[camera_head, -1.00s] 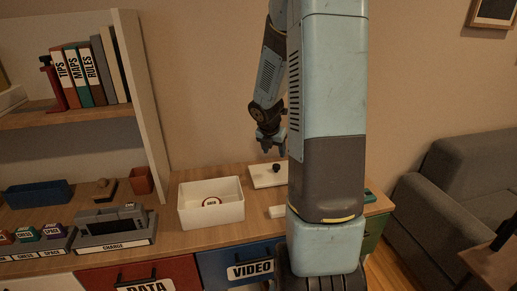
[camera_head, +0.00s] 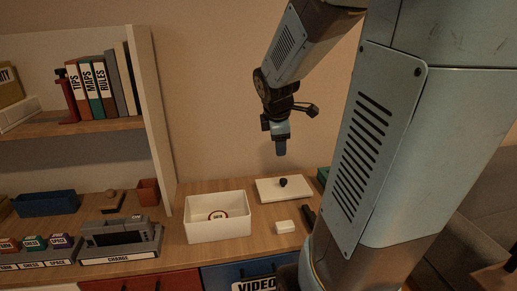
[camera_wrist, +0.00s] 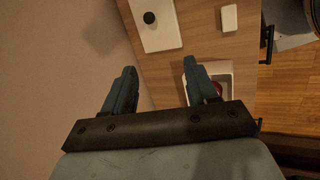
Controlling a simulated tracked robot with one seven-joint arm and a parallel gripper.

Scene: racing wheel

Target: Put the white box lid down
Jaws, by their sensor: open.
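The white box lid (camera_head: 289,189) lies flat on the wooden counter, its black knob (camera_head: 283,182) facing up. It also shows in the wrist view (camera_wrist: 159,36). The open white box (camera_head: 218,218) stands to its left, with a round red-rimmed item (camera_head: 217,215) inside. My gripper (camera_head: 281,148) is raised above the counter, over and behind the lid, and touches nothing. In the wrist view its two fingers (camera_wrist: 161,88) are spread apart with nothing between them.
A small white block (camera_head: 285,227) lies in front of the lid, beside a dark object (camera_head: 308,217). A grey CHARGE dock (camera_head: 120,240) stands left of the box. A shelf with books (camera_head: 95,85) rises at the left, its side panel (camera_head: 155,110) next to the counter.

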